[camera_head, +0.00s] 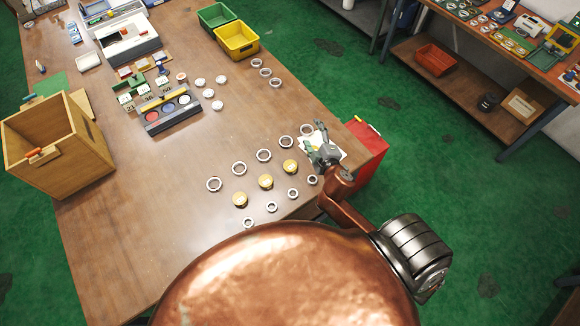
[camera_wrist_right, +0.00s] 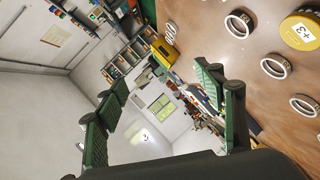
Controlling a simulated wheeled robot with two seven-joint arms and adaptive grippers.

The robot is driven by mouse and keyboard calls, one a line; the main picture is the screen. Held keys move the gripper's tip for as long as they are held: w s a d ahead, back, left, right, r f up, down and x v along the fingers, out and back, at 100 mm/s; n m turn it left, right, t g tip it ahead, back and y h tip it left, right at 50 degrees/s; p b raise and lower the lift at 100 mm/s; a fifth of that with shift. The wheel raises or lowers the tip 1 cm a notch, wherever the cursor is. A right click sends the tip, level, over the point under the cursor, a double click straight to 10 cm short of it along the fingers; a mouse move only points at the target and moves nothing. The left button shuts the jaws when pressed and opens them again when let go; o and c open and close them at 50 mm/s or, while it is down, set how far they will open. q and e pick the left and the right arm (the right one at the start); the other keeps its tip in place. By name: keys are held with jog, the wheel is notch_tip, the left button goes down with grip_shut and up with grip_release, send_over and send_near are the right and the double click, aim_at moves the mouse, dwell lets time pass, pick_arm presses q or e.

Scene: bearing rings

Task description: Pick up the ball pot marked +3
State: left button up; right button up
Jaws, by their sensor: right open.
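The ball pot marked +3 (camera_wrist_right: 302,32) shows a round yellow top with a white label at the upper right of the right wrist view, partly cut off by the frame edge. In the head view three yellow-topped pots stand in a slanted row on the table: a near one (camera_head: 240,199), a middle one (camera_head: 266,181) and a far one (camera_head: 290,166). Their marks are too small to read there. My right gripper (camera_head: 320,150) is to the right of the far pot, by the table's right edge. It is open, with nothing between its fingers (camera_wrist_right: 160,78). My left gripper is out of view.
Several metal rings lie beside the pots, including a larger one (camera_head: 264,155) and a smaller one (camera_head: 293,193). A white card (camera_head: 335,152) lies under my right gripper. A red box (camera_head: 369,150) is beyond the table edge. A wooden bin (camera_head: 60,150) stands at left.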

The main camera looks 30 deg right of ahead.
jog(key=w+a+r+n+t+y, duration=0.3)
jog(key=w+a+r+n+y, duration=0.3)
jog(key=a+r+n, duration=0.35)
jog(key=s+a+f+n+g+y+p, duration=0.1)
jog(key=a+f+n+g+y, duration=0.25)
jog(key=a+n, duration=0.35)
jog(key=a+f+n+g+y, duration=0.2)
jog(key=a+n+g+y, duration=0.15)
jog(key=n, duration=0.65)
jog(key=n+g+h, duration=0.6)
jog(key=n+g, duration=0.1)
jog(key=n, duration=0.1)
send_near(291, 165)
jog(key=f, duration=0.1)
jog(key=shift+a+p+x, duration=0.2)
jog(key=shift+p+x, duration=0.35)
jog(key=shift+x, duration=0.55)
jog(key=p+x, duration=0.1)
jog(key=x, duration=0.4)
jog(key=shift+a+r, duration=0.1)
jog(key=shift+a, duration=0.05)
jog(key=shift+w+f, duration=0.15)
jog(key=shift+f, duration=0.2)
